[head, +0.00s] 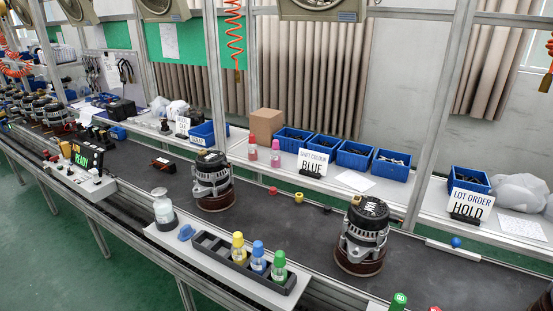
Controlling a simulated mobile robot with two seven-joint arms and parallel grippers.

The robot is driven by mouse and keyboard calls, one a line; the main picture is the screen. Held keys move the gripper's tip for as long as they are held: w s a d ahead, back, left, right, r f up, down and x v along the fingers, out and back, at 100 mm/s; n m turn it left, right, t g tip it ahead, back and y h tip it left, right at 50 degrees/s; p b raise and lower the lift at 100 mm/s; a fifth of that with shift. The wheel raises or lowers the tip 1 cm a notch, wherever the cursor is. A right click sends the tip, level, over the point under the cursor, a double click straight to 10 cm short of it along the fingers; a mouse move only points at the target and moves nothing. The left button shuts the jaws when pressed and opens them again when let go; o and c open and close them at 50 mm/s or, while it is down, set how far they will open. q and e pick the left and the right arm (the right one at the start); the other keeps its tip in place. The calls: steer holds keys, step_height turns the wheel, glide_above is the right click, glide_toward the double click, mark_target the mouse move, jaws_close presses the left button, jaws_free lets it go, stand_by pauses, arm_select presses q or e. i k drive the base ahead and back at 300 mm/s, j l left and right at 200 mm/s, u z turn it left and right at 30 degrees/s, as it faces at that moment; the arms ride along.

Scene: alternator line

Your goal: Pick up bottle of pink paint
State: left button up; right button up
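Two small bottles with pink-red caps stand upright side by side on the white shelf behind the conveyor, in front of a cardboard box. A black rack (207,240) on the near ledge holds a yellow-capped bottle (239,249), a blue-capped bottle (258,258) and a green-capped bottle (279,268). Its left slots look empty. Neither of my grippers is in view.
Alternators (212,181) and (362,237) stand on the dark conveyor (290,215) between the ledge and shelf. A clear jar (163,208) and blue cap (186,232) sit near the rack. Blue bins (354,156) and a "BLUE" sign (312,163) stand right of the pink-capped bottles.

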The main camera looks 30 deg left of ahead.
mark_target(275, 156)
steer(key=k+j+u, duration=0.1)
steer(key=j+u, duration=0.2)
steer(key=j, duration=0.45)
steer(key=j+u, duration=0.35)
steer(key=j, duration=0.4)
